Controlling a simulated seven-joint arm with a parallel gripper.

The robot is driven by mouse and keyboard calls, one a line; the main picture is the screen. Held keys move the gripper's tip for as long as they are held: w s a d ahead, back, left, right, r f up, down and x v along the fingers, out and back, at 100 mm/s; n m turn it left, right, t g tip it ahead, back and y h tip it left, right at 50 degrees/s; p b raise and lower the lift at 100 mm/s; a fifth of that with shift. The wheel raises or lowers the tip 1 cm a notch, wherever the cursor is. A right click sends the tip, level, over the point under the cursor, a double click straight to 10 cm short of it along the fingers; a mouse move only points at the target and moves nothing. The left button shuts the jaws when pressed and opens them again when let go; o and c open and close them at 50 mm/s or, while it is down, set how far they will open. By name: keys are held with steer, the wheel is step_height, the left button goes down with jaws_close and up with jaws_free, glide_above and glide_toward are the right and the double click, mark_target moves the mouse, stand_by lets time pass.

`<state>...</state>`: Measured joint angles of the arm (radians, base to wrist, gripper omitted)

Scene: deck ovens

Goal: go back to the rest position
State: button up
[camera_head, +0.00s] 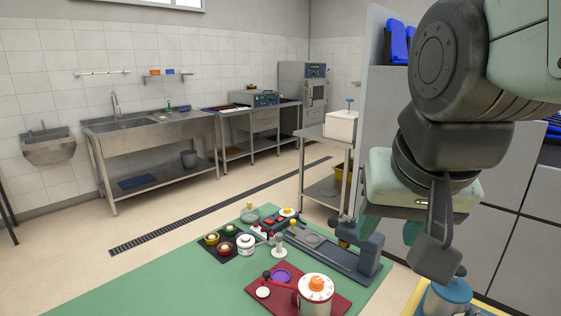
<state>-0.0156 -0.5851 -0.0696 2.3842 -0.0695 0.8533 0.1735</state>
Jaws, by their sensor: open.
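My gripper (428,248) hangs at the right of the head view, with its fingers pointing down. It is open, and no object shows between its fingers. The near finger hides part of the far side of the gripper.
A steel cart (322,188) stands behind. The surface's left part is clear.

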steer(key=s+a+n, duration=0.1)
steer(key=s+a+f+n, duration=0.1)
steer(key=s, duration=0.1)
steer(key=s+a, duration=0.1)
steer(key=shift+s+f+n, duration=0.25)
steer(key=shift+s+n, duration=0.15)
